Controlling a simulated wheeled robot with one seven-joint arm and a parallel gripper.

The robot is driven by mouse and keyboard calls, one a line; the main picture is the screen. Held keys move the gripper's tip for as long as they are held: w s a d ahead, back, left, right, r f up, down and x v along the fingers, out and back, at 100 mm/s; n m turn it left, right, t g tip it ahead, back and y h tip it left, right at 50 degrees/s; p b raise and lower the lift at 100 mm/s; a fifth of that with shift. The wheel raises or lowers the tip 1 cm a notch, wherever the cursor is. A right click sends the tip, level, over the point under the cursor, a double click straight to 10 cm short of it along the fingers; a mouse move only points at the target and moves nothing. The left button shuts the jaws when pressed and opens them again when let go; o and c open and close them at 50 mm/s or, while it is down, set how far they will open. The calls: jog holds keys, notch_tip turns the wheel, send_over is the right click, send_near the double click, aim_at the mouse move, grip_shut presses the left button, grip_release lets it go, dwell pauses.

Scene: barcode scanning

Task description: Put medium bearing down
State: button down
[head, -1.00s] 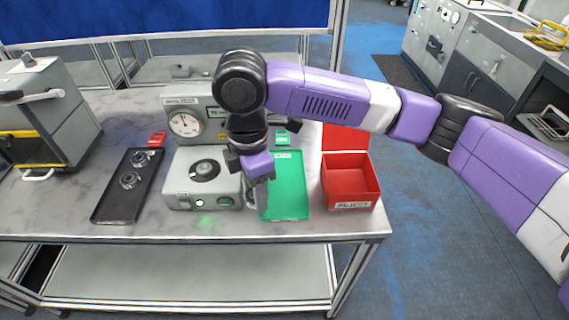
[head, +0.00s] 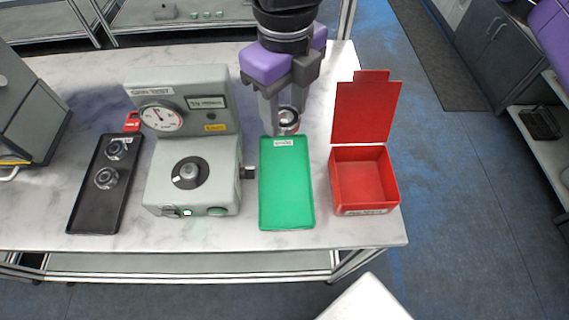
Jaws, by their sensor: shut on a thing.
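My gripper (head: 285,118) is at the top centre of the head view, pointing down, with its fingers shut on a small metal ring-shaped bearing (head: 289,116). The bearing is held at the back edge of the green tray (head: 287,190); its height above the table I cannot tell. The green tray is empty, with a small white label at its back edge. Two other bearings lie in the black tray (head: 84,212) on the left: one at the back (head: 117,149) and one nearer the middle (head: 106,178).
A grey gauge machine (head: 222,160) with a dial and a lit green light stands between the trays. A red bin (head: 362,180) with its lid raised stands right of the green tray. A small red tag (head: 133,122) lies behind the black tray. The table's front strip is bare.

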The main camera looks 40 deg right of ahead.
aim_at(285, 179)
notch_tip(285, 179, down, 20)
jog(key=shift+r+p, duration=0.2)
jog(key=shift+p, duration=0.25)
jog(key=shift+f, duration=0.2)
jog(key=c, duration=0.7)
grip_release()
notch_tip(285, 179, up, 12)
jog(key=shift+r+b, duration=0.25)
jog(key=shift+b, duration=0.05)
jog(key=shift+s, duration=0.1)
